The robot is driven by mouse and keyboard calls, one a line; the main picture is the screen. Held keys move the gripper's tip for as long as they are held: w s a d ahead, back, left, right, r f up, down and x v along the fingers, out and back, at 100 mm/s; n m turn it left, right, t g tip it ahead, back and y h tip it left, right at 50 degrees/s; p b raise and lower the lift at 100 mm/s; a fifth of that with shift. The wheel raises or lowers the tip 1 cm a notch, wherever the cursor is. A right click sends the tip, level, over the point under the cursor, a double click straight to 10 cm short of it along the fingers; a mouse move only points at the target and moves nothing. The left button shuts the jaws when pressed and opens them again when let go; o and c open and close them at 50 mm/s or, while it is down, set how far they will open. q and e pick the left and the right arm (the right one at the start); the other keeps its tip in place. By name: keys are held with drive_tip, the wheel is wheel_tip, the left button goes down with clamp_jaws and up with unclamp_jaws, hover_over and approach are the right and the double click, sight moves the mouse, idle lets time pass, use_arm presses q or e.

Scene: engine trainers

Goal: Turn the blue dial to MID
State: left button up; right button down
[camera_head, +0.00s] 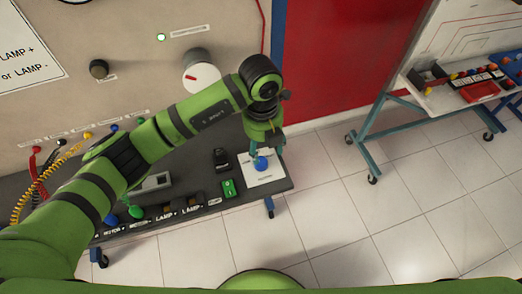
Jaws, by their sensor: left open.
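The blue dial (261,163) sits on a white label plate (266,179) at the right end of the dark panel shelf. The print on the plate is too small to read, so I cannot tell which mark the dial points to. My left gripper (267,149) points down right above the dial, its open fingers spread to either side of it. I cannot tell whether a finger touches the dial. My right gripper is not in view.
A white knob with a red mark (203,71) is on the upright board behind my arm. A wheeled trainer stand (436,99) is at right; the floor between is clear.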

sight(261, 161)
use_arm(q)
drive_tip(key=shift+w+a+y, duration=0.2)
drive_tip(key=shift+a+y, duration=0.1)
drive_tip(key=shift+a, duration=0.15)
drive_tip(key=shift+s+f+p, duration=0.1)
drive_tip(key=shift+f+p, duration=0.25)
wheel_tip(261, 161, down, 5)
drive_tip(key=shift+s+r+p, duration=0.1)
drive_tip(key=shift+p, duration=0.8)
drive_tip(key=shift+f, duration=0.65)
drive_tip(key=c, duration=1.2)
